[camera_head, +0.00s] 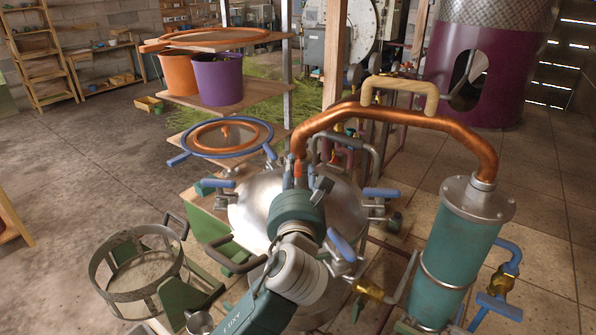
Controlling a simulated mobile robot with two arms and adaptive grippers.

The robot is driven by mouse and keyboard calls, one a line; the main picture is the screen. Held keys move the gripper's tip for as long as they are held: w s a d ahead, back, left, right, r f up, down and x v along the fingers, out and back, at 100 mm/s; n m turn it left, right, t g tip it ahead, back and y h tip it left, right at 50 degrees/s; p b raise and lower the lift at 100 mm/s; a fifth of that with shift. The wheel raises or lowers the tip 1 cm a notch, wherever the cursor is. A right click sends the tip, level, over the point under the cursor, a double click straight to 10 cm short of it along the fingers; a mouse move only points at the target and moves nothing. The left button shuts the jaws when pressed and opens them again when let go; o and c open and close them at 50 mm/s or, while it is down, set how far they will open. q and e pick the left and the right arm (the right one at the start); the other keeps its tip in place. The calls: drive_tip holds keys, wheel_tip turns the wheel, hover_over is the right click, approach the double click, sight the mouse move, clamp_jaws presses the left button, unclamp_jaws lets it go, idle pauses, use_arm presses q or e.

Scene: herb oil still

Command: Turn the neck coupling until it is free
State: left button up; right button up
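The still's domed steel pot (250,207) stands in the middle of the head view. A copper swan-neck pipe (400,118) rises from the pot's top and arches right to the teal condenser (455,250). The neck coupling seems to be the orange-red piece (297,167) at the pipe's lower left end, partly hidden. My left gripper (300,177) is at the pot's top, with its dark fingers around or just in front of that piece. Its teal body hides the contact, so I cannot tell whether it grips. My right gripper is not in view.
Blue-handled clamps (381,192) ring the pot's rim. A tan handle (400,93) sits on the copper pipe. A round metal basket frame (135,265) stands at lower left. A shelf behind holds an orange bucket (179,74) and a purple bucket (217,80). The left floor is mostly clear.

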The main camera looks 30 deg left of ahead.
use_arm(q)
clamp_jaws()
idle(0.3)
